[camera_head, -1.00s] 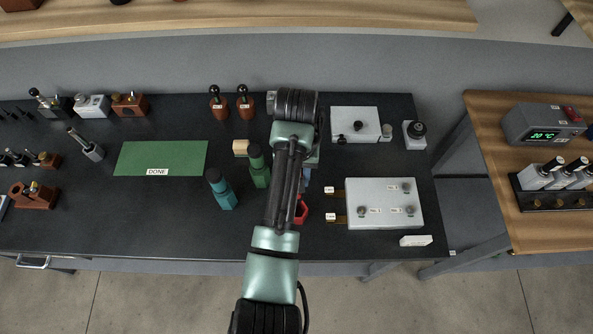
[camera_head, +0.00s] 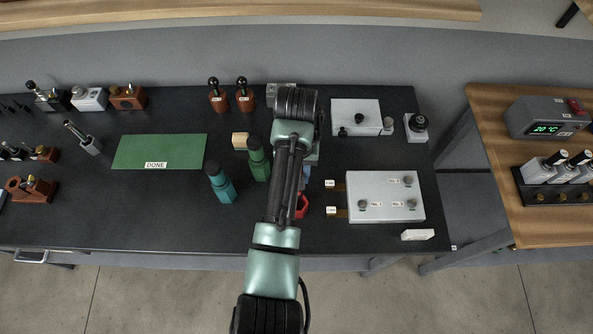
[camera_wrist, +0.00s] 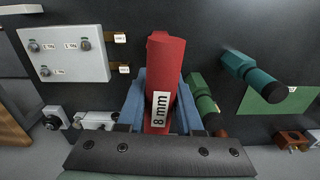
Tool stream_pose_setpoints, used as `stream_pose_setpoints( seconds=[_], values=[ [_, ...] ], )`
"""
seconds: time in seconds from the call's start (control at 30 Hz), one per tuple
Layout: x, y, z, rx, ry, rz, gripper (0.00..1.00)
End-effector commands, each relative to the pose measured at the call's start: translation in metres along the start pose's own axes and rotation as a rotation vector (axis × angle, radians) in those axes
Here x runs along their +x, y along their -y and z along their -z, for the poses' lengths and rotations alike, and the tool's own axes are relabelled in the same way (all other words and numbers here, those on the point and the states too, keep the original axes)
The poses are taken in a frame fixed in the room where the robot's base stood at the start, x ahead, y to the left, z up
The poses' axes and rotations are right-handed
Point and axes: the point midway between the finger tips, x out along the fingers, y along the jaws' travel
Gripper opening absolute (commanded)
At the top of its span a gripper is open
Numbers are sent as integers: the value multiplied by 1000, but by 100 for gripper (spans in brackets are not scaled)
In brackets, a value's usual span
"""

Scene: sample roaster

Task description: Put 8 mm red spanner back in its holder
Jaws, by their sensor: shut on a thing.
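The red spanner (camera_wrist: 166,62), labelled "8 mm", stands out between the two blue fingers of my gripper (camera_wrist: 160,88) in the wrist view. The fingers are shut on it, with the label facing the camera. In the head view a red end (camera_head: 302,205) shows just right of my forearm, over the dark bench. The rest of the spanner and most of my gripper are hidden under my arm there. I cannot tell which thing is the spanner's holder.
The green DONE mat (camera_head: 158,150) is empty. Bare bench lies at front left.

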Motion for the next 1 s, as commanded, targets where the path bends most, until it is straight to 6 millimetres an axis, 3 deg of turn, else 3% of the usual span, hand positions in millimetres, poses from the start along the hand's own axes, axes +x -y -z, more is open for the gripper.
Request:
stream_pose_setpoints(
  seconds=[1.0],
  values=[
    [63,0,0,0,-1,0,0]
  ],
)
